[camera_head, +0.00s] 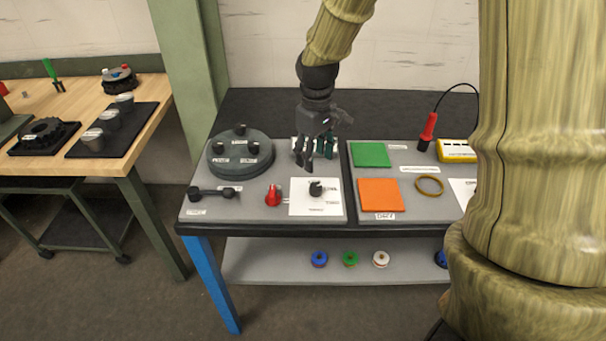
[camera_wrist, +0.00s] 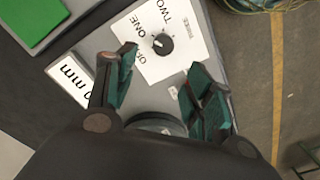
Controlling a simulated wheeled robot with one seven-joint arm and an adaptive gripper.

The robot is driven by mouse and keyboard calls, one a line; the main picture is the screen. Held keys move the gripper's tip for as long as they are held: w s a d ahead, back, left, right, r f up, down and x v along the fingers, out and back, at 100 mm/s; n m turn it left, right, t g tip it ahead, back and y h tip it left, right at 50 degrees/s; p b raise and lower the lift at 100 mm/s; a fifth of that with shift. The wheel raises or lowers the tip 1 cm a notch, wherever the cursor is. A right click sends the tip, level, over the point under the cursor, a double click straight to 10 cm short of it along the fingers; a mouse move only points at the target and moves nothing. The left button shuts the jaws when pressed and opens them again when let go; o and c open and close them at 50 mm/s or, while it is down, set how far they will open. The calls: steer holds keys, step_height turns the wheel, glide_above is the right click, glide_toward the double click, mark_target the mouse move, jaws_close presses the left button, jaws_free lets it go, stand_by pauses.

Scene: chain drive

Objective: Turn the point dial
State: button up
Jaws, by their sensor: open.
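A black dial (camera_head: 316,188) stands on a white plate (camera_head: 300,207) at the front of the left grey panel. In the wrist view the dial (camera_wrist: 163,44) has a small white mark on its left side, and the plate (camera_wrist: 153,70) around it reads OFF, ONE and TWO. I cannot read the exact setting. My gripper (camera_head: 319,155) is above the panel, behind the dial in the head view. In the wrist view my gripper (camera_wrist: 161,62) is open, its fingers apart on either side of the plate's near part. Nothing is between the fingertips, and the dial is beyond them, untouched.
A red knob (camera_head: 273,196) and a black handle (camera_head: 214,193) are left of the plate. A dark round disc (camera_head: 240,158) with pegs stands behind. Green (camera_head: 371,154) and orange (camera_head: 381,195) squares are to the right. A partly hidden grey round part (camera_wrist: 158,122) lies below my gripper.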

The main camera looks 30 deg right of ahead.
mark_target(316, 186)
steer(key=shift+s+f, duration=0.9)
steer(key=shift+s, duration=0.3)
steer(key=f, duration=0.3)
steer(key=w+f+p, duration=0.1)
steer(key=f, duration=0.2)
steer(key=shift+w, duration=0.15)
steer(key=shift+s+f, duration=0.2)
steer(key=shift+f, duration=0.05)
steer(key=shift+w+f, duration=0.3)
steer(key=shift+f, duration=0.55)
steer(key=shift+s, duration=0.15)
steer(key=shift+r, duration=0.1)
steer(key=c, duration=1)
